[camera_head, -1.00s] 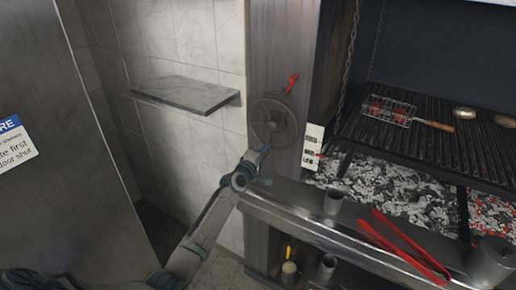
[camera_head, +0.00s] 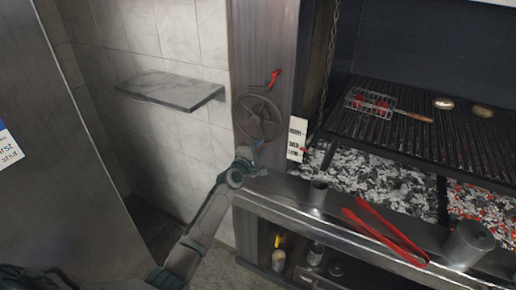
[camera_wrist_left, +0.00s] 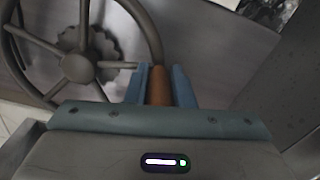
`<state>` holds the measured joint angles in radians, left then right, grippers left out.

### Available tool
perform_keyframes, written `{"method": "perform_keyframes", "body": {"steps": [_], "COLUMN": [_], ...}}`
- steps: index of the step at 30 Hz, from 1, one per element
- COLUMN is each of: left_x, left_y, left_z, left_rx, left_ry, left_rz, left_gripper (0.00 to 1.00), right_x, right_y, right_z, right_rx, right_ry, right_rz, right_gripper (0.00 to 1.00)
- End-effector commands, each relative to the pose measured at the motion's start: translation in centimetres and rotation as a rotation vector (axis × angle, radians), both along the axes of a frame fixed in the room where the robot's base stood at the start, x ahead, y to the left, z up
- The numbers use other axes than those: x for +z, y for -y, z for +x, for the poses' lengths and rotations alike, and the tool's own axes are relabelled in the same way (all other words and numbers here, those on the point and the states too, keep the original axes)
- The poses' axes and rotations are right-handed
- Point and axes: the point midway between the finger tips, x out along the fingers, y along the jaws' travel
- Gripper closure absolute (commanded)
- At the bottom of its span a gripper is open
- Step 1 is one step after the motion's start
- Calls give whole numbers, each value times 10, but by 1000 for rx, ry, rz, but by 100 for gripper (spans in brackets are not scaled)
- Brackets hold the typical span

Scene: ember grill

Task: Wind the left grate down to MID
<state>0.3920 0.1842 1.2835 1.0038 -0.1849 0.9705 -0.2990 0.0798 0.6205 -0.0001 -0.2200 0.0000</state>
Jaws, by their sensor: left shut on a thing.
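The spoked metal handwheel (camera_head: 258,117) is on the post left of the grill. It fills the upper left of the left wrist view (camera_wrist_left: 78,66). My left gripper (camera_wrist_left: 160,84) is shut on the wheel's brown handle (camera_wrist_left: 159,88), which stands between its two blue fingers. In the head view my left gripper (camera_head: 250,153) is at the wheel's lower edge. A red lever (camera_head: 274,77) is above the wheel. A white level plate (camera_head: 296,139) with several marks is right of the wheel. The left grate (camera_head: 368,128) hangs above the coals. My right gripper is not in view.
A wire basket (camera_head: 371,102) with red food lies on the grate. A stone shelf (camera_head: 172,90) juts from the tiled wall, left of the wheel.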

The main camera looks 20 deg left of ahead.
Motion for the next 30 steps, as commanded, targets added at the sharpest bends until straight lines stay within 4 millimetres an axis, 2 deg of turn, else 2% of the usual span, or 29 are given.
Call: {"method": "perform_keyframes", "body": {"steps": [6, 7, 9, 10, 20, 23, 30], "left_x": [-3, -3, -3, -3, -1, 0, 2], "left_y": [3, 3, 2, 2, 0, -1, -3], "left_z": [-1, -1, -1, -1, -3, -13, -57], "left_rx": [-4, -4, -4, -4, -1, -2, -3], "left_ry": [-6, -6, -5, -5, -2, -3, -3], "left_rz": [-2, -2, -2, -2, 0, 1, 3], "left_gripper": [100, 73, 59, 57, 57, 57, 57], "right_x": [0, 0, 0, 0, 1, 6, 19], "right_y": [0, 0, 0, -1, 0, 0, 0], "right_z": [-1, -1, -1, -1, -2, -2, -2], "right_rx": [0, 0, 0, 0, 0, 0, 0], "right_ry": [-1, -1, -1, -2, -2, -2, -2], "right_rz": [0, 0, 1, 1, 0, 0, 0], "right_gripper": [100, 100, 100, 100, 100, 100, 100]}}
